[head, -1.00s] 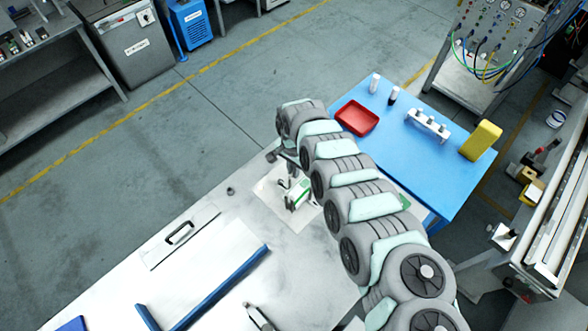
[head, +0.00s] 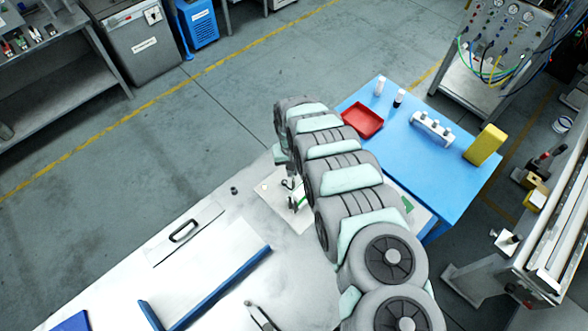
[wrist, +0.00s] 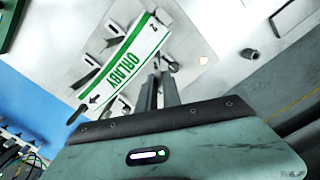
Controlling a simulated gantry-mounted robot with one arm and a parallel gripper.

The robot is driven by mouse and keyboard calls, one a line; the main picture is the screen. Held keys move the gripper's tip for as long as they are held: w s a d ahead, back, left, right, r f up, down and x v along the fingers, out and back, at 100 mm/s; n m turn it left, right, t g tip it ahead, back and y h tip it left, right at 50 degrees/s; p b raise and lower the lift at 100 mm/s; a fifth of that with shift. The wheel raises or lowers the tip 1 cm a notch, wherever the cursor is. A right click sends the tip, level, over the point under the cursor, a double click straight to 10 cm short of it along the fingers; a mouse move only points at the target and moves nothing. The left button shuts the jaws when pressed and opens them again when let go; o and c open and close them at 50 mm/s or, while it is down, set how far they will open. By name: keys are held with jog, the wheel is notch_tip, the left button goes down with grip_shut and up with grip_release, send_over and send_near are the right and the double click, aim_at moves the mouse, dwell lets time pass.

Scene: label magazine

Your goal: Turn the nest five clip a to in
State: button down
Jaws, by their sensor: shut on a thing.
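I cannot read a nest number.
A blue table (head: 420,165) beyond my arm carries a red tray (head: 362,119), a white rack (head: 432,127) and a yellow block (head: 485,145). A handled panel (head: 184,236) and a blue-edged sheet (head: 215,285) lie on the bench. A small dark ring (head: 234,190) is left of the plate.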

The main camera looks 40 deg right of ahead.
jog(key=shift+w+a+n, duration=0.1)
jog(key=shift+a+n, duration=0.15)
jog(key=shift+n, duration=0.95)
jog(key=shift+a+n, duration=0.2)
jog(key=shift+n, duration=1)
jog(key=shift+w+a+n, duration=0.1)
jog(key=shift+a+n, duration=0.15)
jog(key=shift+n, duration=0.95)
jog(key=c, duration=1.5)
grip_release()
notch_tip(320, 180, up, 11)
jog(key=shift+f+b, duration=0.1)
jog(key=shift+b, duration=0.2)
